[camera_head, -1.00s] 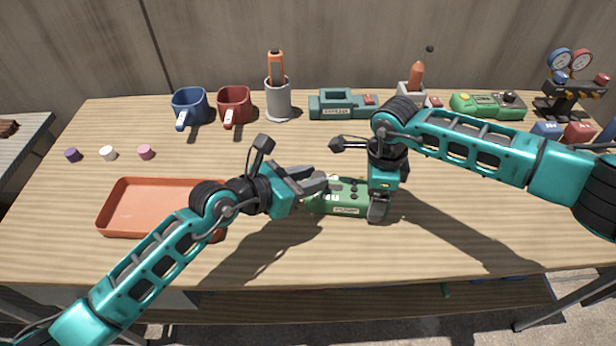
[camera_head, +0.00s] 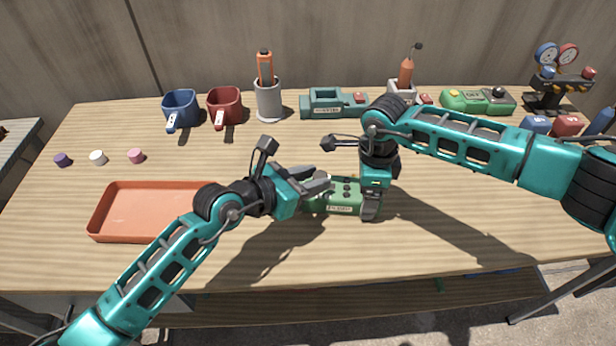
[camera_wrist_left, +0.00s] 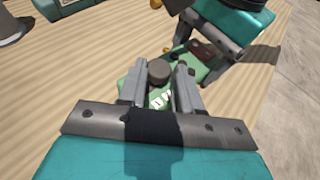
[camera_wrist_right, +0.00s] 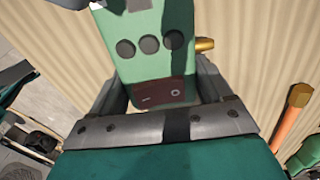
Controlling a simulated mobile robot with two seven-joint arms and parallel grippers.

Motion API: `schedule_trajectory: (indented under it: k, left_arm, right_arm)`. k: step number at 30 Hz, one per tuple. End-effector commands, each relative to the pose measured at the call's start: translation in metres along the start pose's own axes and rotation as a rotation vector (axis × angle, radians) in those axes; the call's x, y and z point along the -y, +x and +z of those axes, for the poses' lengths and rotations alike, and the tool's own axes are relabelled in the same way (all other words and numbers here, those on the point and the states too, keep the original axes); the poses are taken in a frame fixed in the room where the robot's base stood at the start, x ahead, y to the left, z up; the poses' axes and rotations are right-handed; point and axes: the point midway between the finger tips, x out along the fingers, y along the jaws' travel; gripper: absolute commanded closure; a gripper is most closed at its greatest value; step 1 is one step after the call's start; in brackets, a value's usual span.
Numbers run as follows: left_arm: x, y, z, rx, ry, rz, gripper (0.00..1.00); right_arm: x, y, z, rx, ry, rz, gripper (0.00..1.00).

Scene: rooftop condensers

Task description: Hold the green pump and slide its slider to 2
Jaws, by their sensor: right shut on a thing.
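The green pump (camera_head: 349,204) lies on the table in front of me, a pale label on its near side. My right gripper (camera_head: 372,198) reaches down over its right end and is shut on it. In the right wrist view, the pump's green body (camera_wrist_right: 150,68) with three dark round spots and a dark red end lies between the fingers. My left gripper (camera_head: 320,183) is at the pump's left end, fingers apart. In the left wrist view, a dark round knob (camera_wrist_left: 159,70) stands between its fingertips; contact is unclear. The slider's marks are too small to read.
An orange tray (camera_head: 150,211) lies at left, with small purple, white and pink pieces behind it. A blue mug (camera_head: 181,108), a red mug (camera_head: 225,107), a grey holder (camera_head: 268,102) and a teal device (camera_head: 335,104) line the back. The front table edge is clear.

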Motion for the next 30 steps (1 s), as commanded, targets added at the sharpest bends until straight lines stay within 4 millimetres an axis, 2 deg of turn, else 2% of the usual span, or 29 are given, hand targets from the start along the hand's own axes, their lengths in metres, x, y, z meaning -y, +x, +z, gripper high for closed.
schedule_trajectory:
  k: [1, 7, 17, 23, 30]
  left_arm:
    - [0.000, 0.000, 0.000, 0.000, 0.000, -0.001, 0.61]
    - [0.000, 0.000, 0.000, 0.000, 0.000, 0.000, 0.44]
    - [0.000, -0.006, -0.001, 0.000, 0.000, 0.000, 0.44]
    - [0.000, -0.036, -0.001, -0.002, 0.003, 0.001, 0.44]
    - [0.000, -0.087, -0.001, -0.003, 0.001, 0.000, 0.44]
  right_arm:
    - [0.001, -0.001, 0.001, 0.002, 0.000, -0.002, 0.77]
    - [0.001, -0.001, 0.001, 0.002, 0.000, -0.002, 0.77]
    - [0.000, -0.001, 0.001, 0.002, -0.001, -0.002, 0.77]
    - [0.000, -0.001, 0.001, 0.002, -0.001, -0.002, 0.77]
    - [0.000, -0.001, 0.001, 0.002, -0.001, -0.002, 0.77]
